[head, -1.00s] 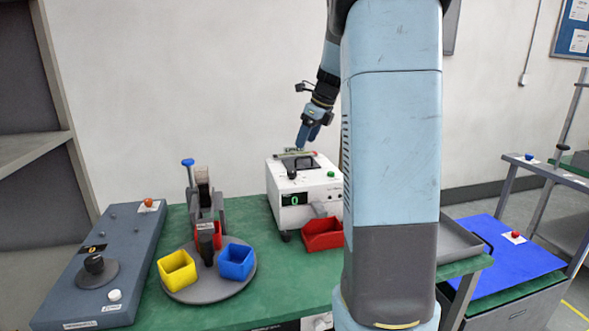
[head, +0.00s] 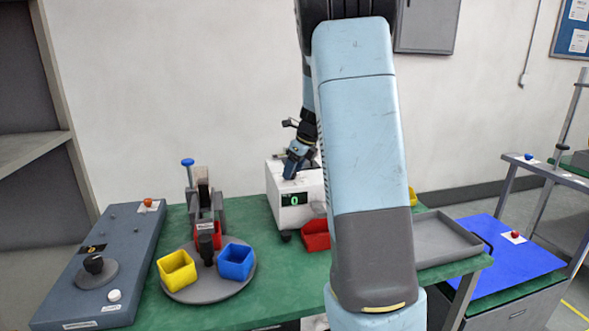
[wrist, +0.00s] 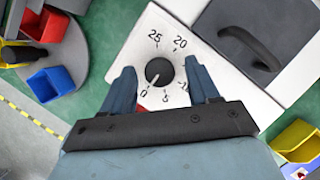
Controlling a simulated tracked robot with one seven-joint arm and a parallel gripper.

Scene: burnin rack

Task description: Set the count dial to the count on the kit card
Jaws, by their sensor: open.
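The count dial (wrist: 158,72) is a round black knob on the white top of a box (head: 291,215). Printed numbers, including 0, 5, 20 and 25, ring it in the wrist view. Its pointer mark seems to aim at the 0 side. The box's front display (head: 294,199) shows a green 0. My gripper (wrist: 160,68) is open, with one blue finger on each side of the knob in the picture; I cannot tell whether they touch it. In the head view my gripper (head: 290,174) is at the box top and hides the dial. I cannot pick out the kit card.
A grey lid with a handle (wrist: 262,47) lies beside the dial. A red bin (head: 315,235) stands by the box. A turntable (head: 205,289) holds yellow and blue bins. A blue-grey console (head: 70,290) is at the left, a grey tray (head: 445,240) at the right.

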